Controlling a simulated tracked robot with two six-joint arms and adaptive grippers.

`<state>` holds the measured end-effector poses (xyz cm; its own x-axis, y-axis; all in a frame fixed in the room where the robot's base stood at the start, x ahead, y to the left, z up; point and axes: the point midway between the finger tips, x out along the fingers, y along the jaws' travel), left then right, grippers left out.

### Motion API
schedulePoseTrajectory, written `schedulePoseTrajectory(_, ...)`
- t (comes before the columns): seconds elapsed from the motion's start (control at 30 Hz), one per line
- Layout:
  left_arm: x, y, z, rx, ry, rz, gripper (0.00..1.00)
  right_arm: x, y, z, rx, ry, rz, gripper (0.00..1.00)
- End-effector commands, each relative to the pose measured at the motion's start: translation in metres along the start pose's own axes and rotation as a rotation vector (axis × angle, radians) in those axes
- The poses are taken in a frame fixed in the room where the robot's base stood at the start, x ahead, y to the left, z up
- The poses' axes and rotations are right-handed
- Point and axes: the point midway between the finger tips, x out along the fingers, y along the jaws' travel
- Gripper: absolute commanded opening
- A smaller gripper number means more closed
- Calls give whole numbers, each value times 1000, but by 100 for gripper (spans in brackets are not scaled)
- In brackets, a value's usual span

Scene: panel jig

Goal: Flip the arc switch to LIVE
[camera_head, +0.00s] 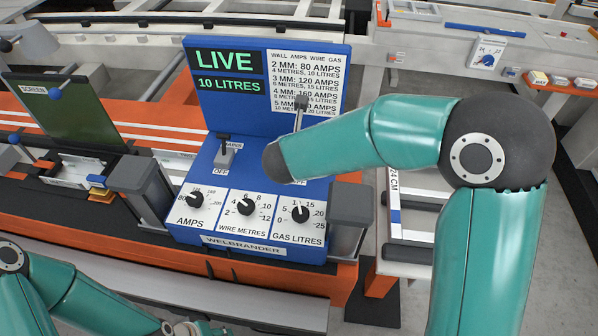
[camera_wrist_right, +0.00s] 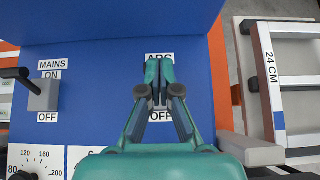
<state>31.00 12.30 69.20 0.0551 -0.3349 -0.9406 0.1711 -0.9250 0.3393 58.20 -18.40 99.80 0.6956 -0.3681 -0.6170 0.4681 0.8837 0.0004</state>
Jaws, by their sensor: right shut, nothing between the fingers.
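The blue welder panel (camera_head: 208,208) has a display (camera_head: 228,72) reading LIVE and 10 LITRES. In the right wrist view, my right gripper (camera_wrist_right: 159,70) is shut and empty over the arc switch position, between a partly covered ARC label (camera_wrist_right: 158,57) and an OFF label (camera_wrist_right: 161,116). Its fingers hide the switch, so contact and lever position cannot be told. In the head view my right arm covers this spot; a thin grey rod with a dark top (camera_head: 300,106) shows above it. My left gripper (camera_head: 190,328) is cut off at the bottom edge.
The mains switch (camera_wrist_right: 42,92) stands left of the arc switch, its black lever (camera_head: 224,138) raised. Below are amps (camera_head: 195,200), wire metres (camera_head: 245,206) and gas litres (camera_head: 300,213) knobs. Grey posts (camera_head: 140,188) flank the panel. A green screen (camera_head: 66,118) stands left.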

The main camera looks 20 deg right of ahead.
Motion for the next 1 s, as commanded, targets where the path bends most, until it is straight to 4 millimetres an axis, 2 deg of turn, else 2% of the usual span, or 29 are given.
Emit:
schedulePoseTrajectory(0.37,5,-2,0,0,0,0,40,10,1,6,-1,1,1,0)
schedulePoseTrajectory(1.0,3,-1,0,0,0,0,40,6,2,7,-3,1,2,0)
